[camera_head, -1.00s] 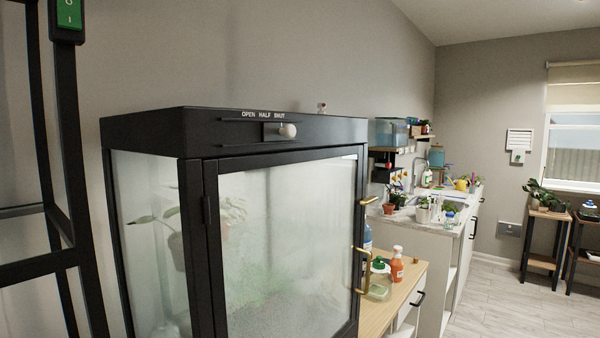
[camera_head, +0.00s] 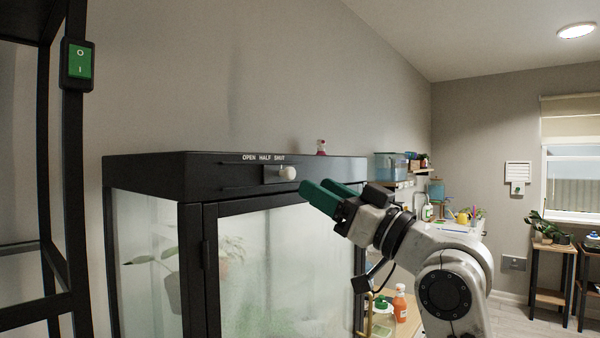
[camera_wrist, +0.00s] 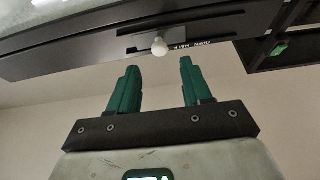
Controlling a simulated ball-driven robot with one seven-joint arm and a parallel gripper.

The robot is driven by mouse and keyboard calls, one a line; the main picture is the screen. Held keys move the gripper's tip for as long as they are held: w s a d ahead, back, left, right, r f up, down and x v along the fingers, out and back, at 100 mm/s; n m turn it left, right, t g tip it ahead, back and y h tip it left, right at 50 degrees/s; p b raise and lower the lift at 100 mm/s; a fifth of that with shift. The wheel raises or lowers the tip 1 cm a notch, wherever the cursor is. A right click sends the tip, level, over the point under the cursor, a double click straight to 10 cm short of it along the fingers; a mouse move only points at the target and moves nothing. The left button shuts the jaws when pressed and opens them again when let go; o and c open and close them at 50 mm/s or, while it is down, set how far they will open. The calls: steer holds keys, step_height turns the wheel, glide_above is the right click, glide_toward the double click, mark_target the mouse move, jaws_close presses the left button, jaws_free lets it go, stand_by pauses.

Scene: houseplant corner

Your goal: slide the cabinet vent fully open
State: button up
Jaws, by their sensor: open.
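The cabinet vent (camera_head: 272,175) is a dark slider plate with a round white knob (camera_head: 288,173) on the black top band of the glass cabinet (camera_head: 225,171). The labels above read OPEN, HALF, SHUT from left to right, and the knob stands by SHUT. My gripper (camera_head: 325,192) has green fingers and is just right of the knob, apart from it. In the wrist view my gripper (camera_wrist: 156,80) is open and empty, and the knob (camera_wrist: 159,46) shows beyond the fingertips, roughly between them.
A black rack with a green switch (camera_head: 80,62) stands at the left. A small pink-red bottle (camera_head: 321,147) is on the cabinet top. The frosted door has a brass handle on its right side. A side table with an orange bottle (camera_head: 400,303) is behind my arm.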

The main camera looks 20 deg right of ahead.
mark_target(293, 173)
steer(key=p+x, duration=0.1)
steer(key=x, duration=0.4)
steer(key=shift+w+a+r, duration=0.1)
steer(key=shift+w+a, duration=0.1)
steer(key=shift+w, duration=0.1)
jaws_close()
stand_by(0.4)
